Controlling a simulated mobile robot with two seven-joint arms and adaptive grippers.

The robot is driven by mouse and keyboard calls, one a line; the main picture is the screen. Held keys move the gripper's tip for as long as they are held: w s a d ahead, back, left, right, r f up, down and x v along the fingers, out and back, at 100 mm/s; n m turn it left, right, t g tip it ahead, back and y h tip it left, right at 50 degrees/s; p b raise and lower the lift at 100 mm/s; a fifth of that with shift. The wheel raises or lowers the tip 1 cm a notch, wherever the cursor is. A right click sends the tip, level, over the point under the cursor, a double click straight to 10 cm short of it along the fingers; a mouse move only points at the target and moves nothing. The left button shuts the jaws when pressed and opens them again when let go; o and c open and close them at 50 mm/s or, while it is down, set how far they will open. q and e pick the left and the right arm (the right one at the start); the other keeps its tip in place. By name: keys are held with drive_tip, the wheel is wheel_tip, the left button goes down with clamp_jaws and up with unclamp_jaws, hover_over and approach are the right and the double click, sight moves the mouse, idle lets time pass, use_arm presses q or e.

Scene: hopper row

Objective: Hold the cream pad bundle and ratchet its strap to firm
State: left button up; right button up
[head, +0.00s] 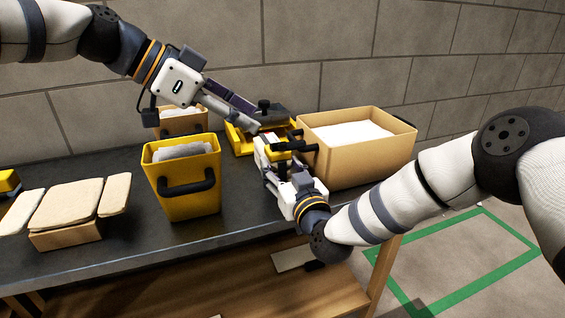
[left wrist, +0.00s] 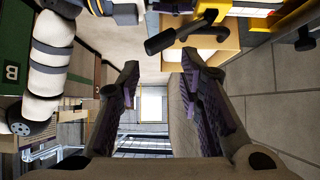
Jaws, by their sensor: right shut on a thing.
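My right gripper (head: 278,162) is shut on a small pale bundle (head: 264,150), which looks like the cream pad bundle, at the tan bin's left. Black bars (head: 290,146) show on top of it, and the gripper hides much of it. I cannot make out the strap. A black handle (left wrist: 172,40) shows above the fingertips in the left wrist view; I cannot tell whether it is the ratchet's. My left gripper (head: 250,118) is just behind and above the bundle. Its fingers (left wrist: 160,68) are apart in the left wrist view, with nothing gripped between them.
A tan bin (head: 372,160) with white contents stands right of the bundle. A yellow tray (head: 240,143) lies behind it. A yellow bin (head: 184,200) with a black handle stands left. Flat cream pads (head: 75,203) rest on a low box farther left. The brick wall is close behind.

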use_arm(q)
drive_tip(key=shift+d, duration=0.1)
drive_tip(key=c, duration=0.4)
drive_tip(key=d+n+y, duration=0.1)
drive_tip(key=d, duration=0.1)
drive_tip(key=w+d+r+n+t+y, duration=0.1)
drive_tip(key=d+n+y, duration=0.1)
drive_tip(key=d, duration=0.1)
drive_tip(key=w+d+r+n+y, duration=0.1)
drive_tip(key=d+n, duration=0.1)
drive_tip(key=shift+w+d+y, duration=0.2)
drive_tip(key=shift+y, duration=0.1)
clamp_jaws()
drive_tip(key=shift+w+d+r+n+t, duration=0.1)
drive_tip(key=shift+d+n+t, duration=0.2)
drive_tip(key=shift+f+y, duration=0.25)
drive_tip(key=shift+y, duration=0.05)
drive_tip(key=shift+f, duration=2.2)
